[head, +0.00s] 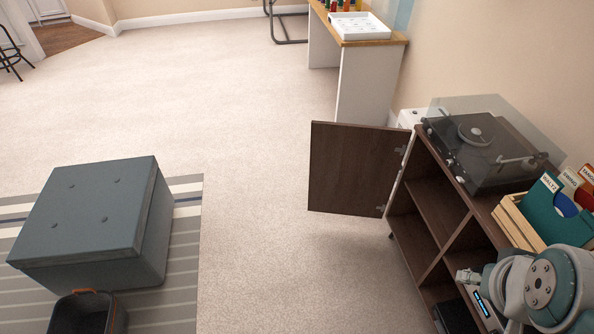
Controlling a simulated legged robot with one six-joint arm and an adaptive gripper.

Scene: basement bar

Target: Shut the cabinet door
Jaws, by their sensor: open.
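The cabinet (428,255) is a dark brown wooden unit with open shelves along the right side of the head view. Its cabinet door (352,170) stands wide open. The door is hinged at the far left edge of the cabinet and sticks out to the left over the carpet. My gripper (467,276) is at the lower right, in front of the cabinet's near part. It is small in the picture and partly hidden by my arm. It is open, well apart from the door, and I see nothing held in it.
A turntable (485,140) and a wooden record crate (520,222) stand on the cabinet. A grey ottoman (95,215) and a dark bin (88,315) are at the lower left on a striped rug (186,245). A white desk (362,80) stands behind the door. The carpet between is clear.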

